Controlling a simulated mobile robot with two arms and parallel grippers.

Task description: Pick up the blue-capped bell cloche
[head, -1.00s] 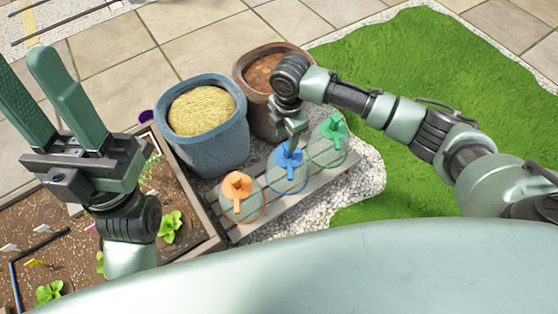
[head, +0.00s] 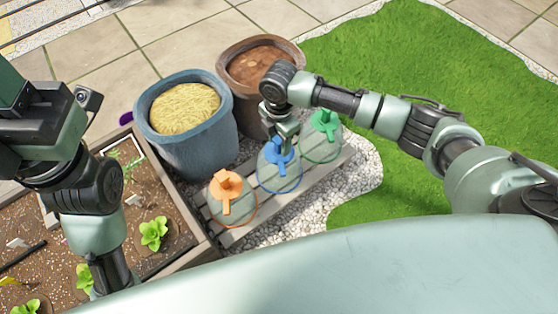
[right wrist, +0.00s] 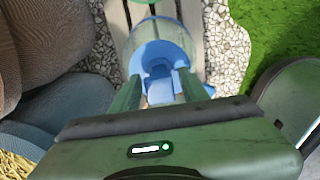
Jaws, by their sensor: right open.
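The blue-capped bell cloche (head: 279,177) is clear with a blue rim and stands on a slatted wooden bench between two others. My right gripper (head: 283,136) is directly above its cap in the head view. In the right wrist view the blue cap (right wrist: 160,62) shows between the two open fingers (right wrist: 158,92); I cannot tell whether they touch it. The orange-capped cloche (head: 229,193) stands at the left, and the green-capped cloche (head: 323,127) at the right. My left arm is at the left edge; its fingers are out of frame.
A blue-grey pot (head: 195,145) of straw-like material and a brown pot (head: 243,82) of soil stand behind the bench (head: 243,230). A planting bed (head: 185,233) with seedlings lies left. White gravel (head: 360,180) and grass (head: 410,190) lie right.

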